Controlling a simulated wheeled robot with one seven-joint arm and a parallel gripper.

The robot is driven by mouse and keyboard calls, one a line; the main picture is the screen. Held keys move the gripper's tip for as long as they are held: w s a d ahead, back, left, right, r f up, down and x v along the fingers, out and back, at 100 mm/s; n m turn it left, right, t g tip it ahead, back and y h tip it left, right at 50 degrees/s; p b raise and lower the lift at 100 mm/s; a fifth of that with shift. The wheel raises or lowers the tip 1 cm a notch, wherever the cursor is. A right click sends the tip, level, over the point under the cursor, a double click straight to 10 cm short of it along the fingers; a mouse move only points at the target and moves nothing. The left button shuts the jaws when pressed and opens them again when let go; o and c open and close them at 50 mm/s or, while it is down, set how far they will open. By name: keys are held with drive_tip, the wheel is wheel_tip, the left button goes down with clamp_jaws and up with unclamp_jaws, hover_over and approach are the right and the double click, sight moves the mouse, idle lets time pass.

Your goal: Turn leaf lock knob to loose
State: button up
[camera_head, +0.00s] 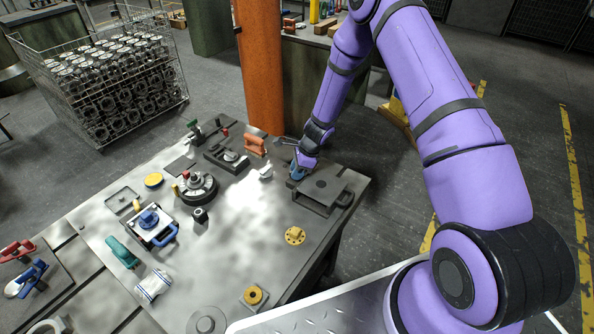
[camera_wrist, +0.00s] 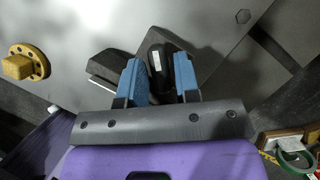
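My gripper (camera_wrist: 159,72) shows in the wrist view with its two blue fingers apart. A black knob with a white mark (camera_wrist: 157,60) is between the fingertips, close to both. I cannot tell whether the fingers press on it. A dark flat piece with a pale edge (camera_wrist: 103,72) lies just left of the left finger. In the head view, my gripper (camera_head: 297,172) is low over the table's right back part, beside a grey plate fixture (camera_head: 322,193) with a handle. The knob is hidden or too small there.
The grey table (camera_head: 255,240) holds a round clamp fixture (camera_head: 195,188), an orange-handled clamp (camera_head: 255,146), a blue-handled fixture (camera_head: 150,220) and yellow flanged parts (camera_head: 295,236). An orange column (camera_head: 260,65) stands behind it. A wire basket of castings (camera_head: 105,75) is at the back left.

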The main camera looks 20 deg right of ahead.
drive_tip(key=shift+c, duration=0.4)
clamp_jaws()
drive_tip(key=shift+n, duration=0.3)
drive_tip(key=n+g, duration=0.1)
drive_tip(key=n, duration=0.2)
drive_tip(key=shift+w+g, duration=0.1)
drive_tip(key=shift+g, duration=0.2)
drive_tip(key=shift+n+g, duration=0.8)
drive_tip(key=shift+n, duration=1.6)
drive_tip(key=shift+o, duration=0.4)
unclamp_jaws()
